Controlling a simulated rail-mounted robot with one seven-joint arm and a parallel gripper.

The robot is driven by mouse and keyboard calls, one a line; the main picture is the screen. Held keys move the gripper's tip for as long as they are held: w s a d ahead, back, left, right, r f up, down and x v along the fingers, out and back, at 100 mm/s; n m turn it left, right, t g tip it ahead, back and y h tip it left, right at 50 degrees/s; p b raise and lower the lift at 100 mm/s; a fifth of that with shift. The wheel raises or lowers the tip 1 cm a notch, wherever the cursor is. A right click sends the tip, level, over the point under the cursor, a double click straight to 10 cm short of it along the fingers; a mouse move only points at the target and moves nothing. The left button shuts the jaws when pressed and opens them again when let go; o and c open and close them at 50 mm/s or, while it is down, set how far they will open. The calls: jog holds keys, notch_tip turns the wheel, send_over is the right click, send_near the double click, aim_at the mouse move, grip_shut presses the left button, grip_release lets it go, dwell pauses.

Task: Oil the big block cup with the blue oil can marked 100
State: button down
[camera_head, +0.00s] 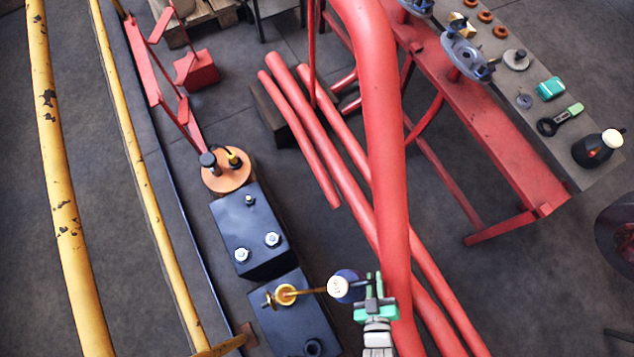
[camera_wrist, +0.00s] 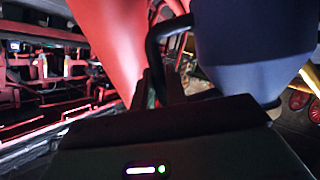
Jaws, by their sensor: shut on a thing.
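My gripper (camera_head: 373,292) is shut on the blue oil can (camera_head: 349,284), which has a white top. The can also fills the upper right of the wrist view (camera_wrist: 250,45), with its dark handle at the jaws. No marking 100 can be read. The can's thin brass spout points left in the head view, and its tip appears at or over a brass cup (camera_head: 286,295) on the nearer dark block (camera_head: 296,325). I cannot tell whether the tip touches the cup or whether oil flows.
A second dark block (camera_head: 247,225) with silver fittings stands behind. An orange round tray (camera_head: 213,184) holds small dark items. A thick red pipe (camera_head: 385,130) runs close beside my gripper. Yellow rails (camera_head: 60,190) are at left. A dark can (camera_head: 590,152) stands on the right bench.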

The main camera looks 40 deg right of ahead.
jog(key=shift+r, duration=0.35)
jog(key=shift+a+r+p, duration=0.1)
jog(key=shift+r+p, duration=0.25)
jog(key=shift+r, duration=0.1)
jog(key=shift+w+r+n, duration=0.1)
jog(key=shift+r+n, duration=0.1)
jog(key=shift+n, duration=0.1)
dwell(4.8)
jog(key=shift+a+r+h, duration=0.15)
jog(key=shift+r+h, duration=0.15)
jog(key=shift+r, duration=0.05)
dwell(1.8)
